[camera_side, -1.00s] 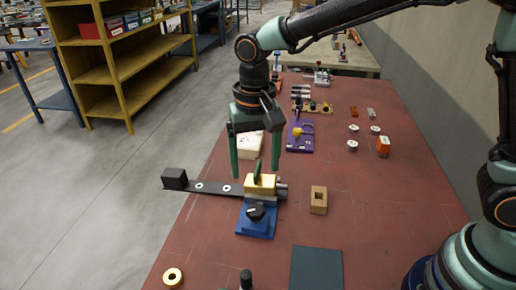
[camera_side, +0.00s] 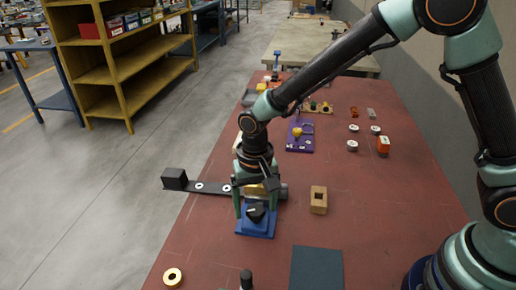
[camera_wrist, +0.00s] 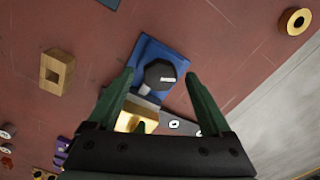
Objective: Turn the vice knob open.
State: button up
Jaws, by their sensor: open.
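The vice has a blue base (camera_side: 256,231), a brass-coloured jaw block (camera_wrist: 137,117) and a round black knob (camera_side: 256,214) with a pale mark on top. In the wrist view the knob (camera_wrist: 160,75) shows between my two green fingertips, with a visible gap on each side. My gripper (camera_side: 255,214) is open and low over the vice, pointing down, with one finger on each side of the knob. I cannot tell how deep the fingertips reach beside it. The gripper partly hides the jaw block in the side view.
A dark bar (camera_side: 208,188) with a black block at its end lies left of the vice. A tan block with a square hole (camera_side: 318,200) stands close on the right. A brass ring (camera_side: 173,278) and a dark mat (camera_side: 316,268) lie in front.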

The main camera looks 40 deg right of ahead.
grip_shut()
